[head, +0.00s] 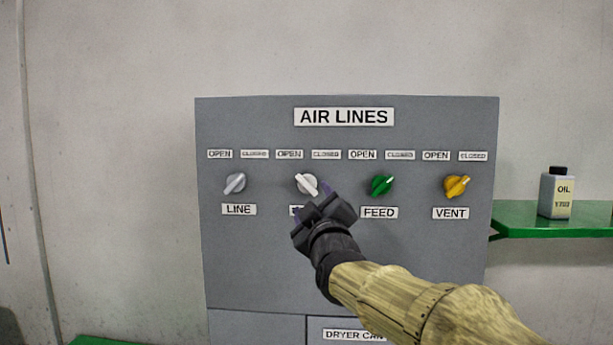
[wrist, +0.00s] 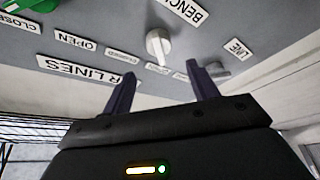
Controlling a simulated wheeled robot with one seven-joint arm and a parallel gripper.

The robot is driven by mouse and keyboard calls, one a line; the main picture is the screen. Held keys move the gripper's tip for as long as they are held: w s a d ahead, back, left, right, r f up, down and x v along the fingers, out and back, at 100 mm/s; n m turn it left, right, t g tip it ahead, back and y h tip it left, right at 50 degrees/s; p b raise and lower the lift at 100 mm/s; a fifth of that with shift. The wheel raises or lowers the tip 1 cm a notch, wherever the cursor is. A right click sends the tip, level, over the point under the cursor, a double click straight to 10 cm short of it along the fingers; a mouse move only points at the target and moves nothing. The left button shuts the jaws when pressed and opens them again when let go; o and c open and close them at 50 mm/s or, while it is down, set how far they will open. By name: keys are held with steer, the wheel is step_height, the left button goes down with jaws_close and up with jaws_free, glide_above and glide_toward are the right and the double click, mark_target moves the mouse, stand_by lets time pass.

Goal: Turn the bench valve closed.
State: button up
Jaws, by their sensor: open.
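The bench valve is a white knob (head: 304,183) on the grey panel, second from the left, below an OPEN label and a CLOSED label. Its bar slants from upper left to lower right, its upper end on the OPEN side. Its name label is mostly hidden by my gripper in the head view, but the wrist view shows the BENCH label (wrist: 188,11) beside the white knob (wrist: 158,46). My gripper (head: 312,192) is open just in front of the knob. In the wrist view its fingers (wrist: 163,80) are spread and empty, the knob beyond the gap between their tips.
A grey LINE knob (head: 235,183) is to the left; a green FEED knob (head: 381,186) and a yellow VENT knob (head: 457,187) are to the right. These three slant toward upper right. An OIL bottle (head: 556,193) stands on a green shelf (head: 520,220) at the right.

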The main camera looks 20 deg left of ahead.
mark_target(307, 185)
steer(key=p+x, duration=0.4)
steer(key=x, duration=0.4)
steer(key=shift+w, duration=0.1)
steer(key=c, duration=1)
